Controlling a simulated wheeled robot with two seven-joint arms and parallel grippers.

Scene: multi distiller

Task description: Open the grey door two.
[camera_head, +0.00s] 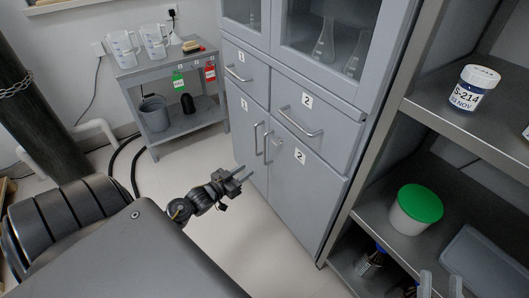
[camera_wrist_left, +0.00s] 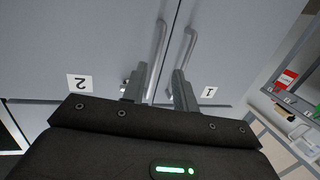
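The grey door two (camera_head: 300,190) is the shut lower right door of the grey cabinet, marked with a "2" label. Its upright bar handle (camera_head: 267,147) stands beside the handle of door one (camera_head: 257,138). My left gripper (camera_head: 246,174) is in front of the lower doors, open and empty, apart from the handles. In the left wrist view, door two's handle (camera_wrist_left: 159,50) appears between the two spread fingers (camera_wrist_left: 160,72), with door one's handle (camera_wrist_left: 189,48) just right of it. My right gripper (camera_head: 441,284) shows only its two spread fingertips at the bottom edge.
Drawers one (camera_head: 238,68) and two (camera_head: 312,120) are shut above the doors. A metal shelf at right holds a labelled jar (camera_head: 474,88) and a green-lidded tub (camera_head: 416,208). A grey cart (camera_head: 150,75) with jugs stands at the back left. Floor before the cabinet is clear.

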